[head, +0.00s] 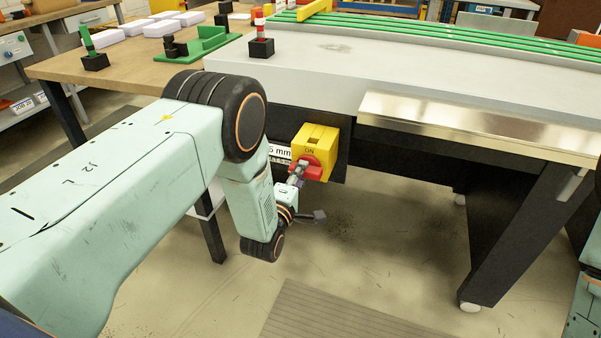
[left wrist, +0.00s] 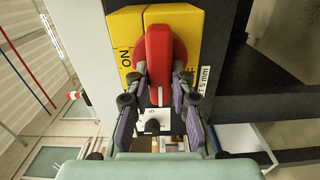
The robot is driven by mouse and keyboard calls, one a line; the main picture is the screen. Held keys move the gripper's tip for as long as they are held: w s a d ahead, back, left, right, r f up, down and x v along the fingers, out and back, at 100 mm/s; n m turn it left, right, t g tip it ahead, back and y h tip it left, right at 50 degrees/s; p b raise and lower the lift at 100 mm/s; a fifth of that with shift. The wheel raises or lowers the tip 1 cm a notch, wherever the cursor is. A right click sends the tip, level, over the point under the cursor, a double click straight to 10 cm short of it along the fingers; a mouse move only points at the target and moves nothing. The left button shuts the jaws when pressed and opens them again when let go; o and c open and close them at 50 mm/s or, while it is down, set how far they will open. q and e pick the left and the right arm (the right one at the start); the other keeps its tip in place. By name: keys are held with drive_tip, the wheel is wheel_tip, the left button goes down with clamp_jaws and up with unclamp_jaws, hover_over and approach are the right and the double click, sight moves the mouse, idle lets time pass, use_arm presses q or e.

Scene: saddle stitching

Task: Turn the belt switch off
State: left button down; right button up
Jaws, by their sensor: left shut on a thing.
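The belt switch is a yellow box (head: 318,138) with a red knob (head: 314,168) and the word ON above it, below the front of the belt table. My left gripper (head: 298,176) reaches the knob from the left. In the left wrist view, the red handle (left wrist: 158,50) stands up and down in the picture on the yellow box (left wrist: 127,35), with ON at its left. The fingers of my left gripper (left wrist: 157,90) are shut on the handle's lower part, one on each side. Lettering right of the handle is mostly hidden. My right gripper is not in view.
The belt table (head: 310,70) has green strips and a metal front plate (head: 480,125). A black table leg (head: 515,235) stands at the right. A wooden bench (head: 130,68) with white blocks is at the left. The floor below the switch is clear around a grey mat (head: 340,312).

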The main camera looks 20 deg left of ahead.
use_arm(q)
drive_tip(key=shift+s+a+f, duration=0.1)
drive_tip(key=shift+f, duration=0.05)
idle(0.4)
drive_tip(key=c, duration=1.3)
unclamp_jaws()
drive_tip(key=shift+o, duration=0.7)
drive_tip(key=s, duration=1.2)
drive_tip(key=shift+a, duration=0.15)
